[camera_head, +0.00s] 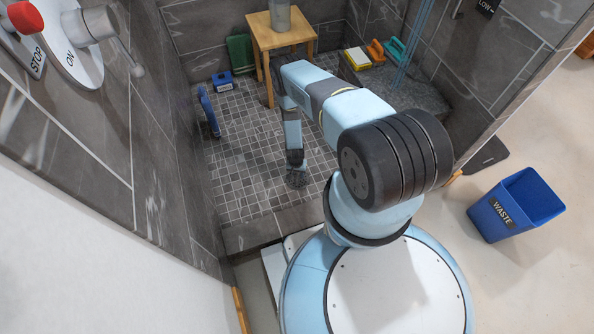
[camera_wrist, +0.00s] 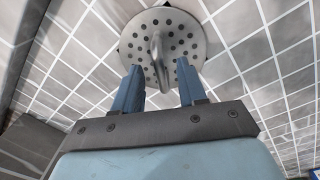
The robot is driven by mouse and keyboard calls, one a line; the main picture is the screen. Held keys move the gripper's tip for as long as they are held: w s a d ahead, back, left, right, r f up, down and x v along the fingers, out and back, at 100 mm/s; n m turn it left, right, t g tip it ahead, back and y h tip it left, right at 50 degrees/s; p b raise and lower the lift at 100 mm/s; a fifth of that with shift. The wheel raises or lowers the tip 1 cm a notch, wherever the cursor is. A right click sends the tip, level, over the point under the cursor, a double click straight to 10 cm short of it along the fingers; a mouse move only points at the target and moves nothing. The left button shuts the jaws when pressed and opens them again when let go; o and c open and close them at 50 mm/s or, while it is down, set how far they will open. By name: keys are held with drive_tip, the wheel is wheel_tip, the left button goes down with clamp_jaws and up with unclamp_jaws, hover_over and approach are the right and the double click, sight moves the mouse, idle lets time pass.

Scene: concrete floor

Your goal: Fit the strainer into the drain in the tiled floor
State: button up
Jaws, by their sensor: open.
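The strainer (camera_wrist: 162,48) is a round grey metal disc with several holes and a raised handle in the middle. In the wrist view it lies over the floor tiles just beyond my gripper (camera_wrist: 160,90). My gripper's two blue fingers are open, one to each side below the handle, and hold nothing. Their tips overlap the lower part of the disc in the picture; I cannot tell whether they touch it. In the head view the strainer (camera_head: 297,179) is a small dark round patch below my gripper (camera_head: 296,165). No drain opening shows clearly; I cannot tell whether the disc covers it.
A wooden stool (camera_head: 283,38) stands at the back of the tiled floor (camera_head: 245,150). A blue box (camera_head: 222,81) and a blue object (camera_head: 209,112) are near the left wall. A stone ledge (camera_head: 400,93) is at the right. A blue waste bin (camera_head: 515,205) stands outside.

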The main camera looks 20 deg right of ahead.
wheel_tip(320, 180, up, 14)
drive_tip(key=shift+w+a+f, duration=0.2)
drive_tip(key=shift+a, duration=0.15)
idle(1.0)
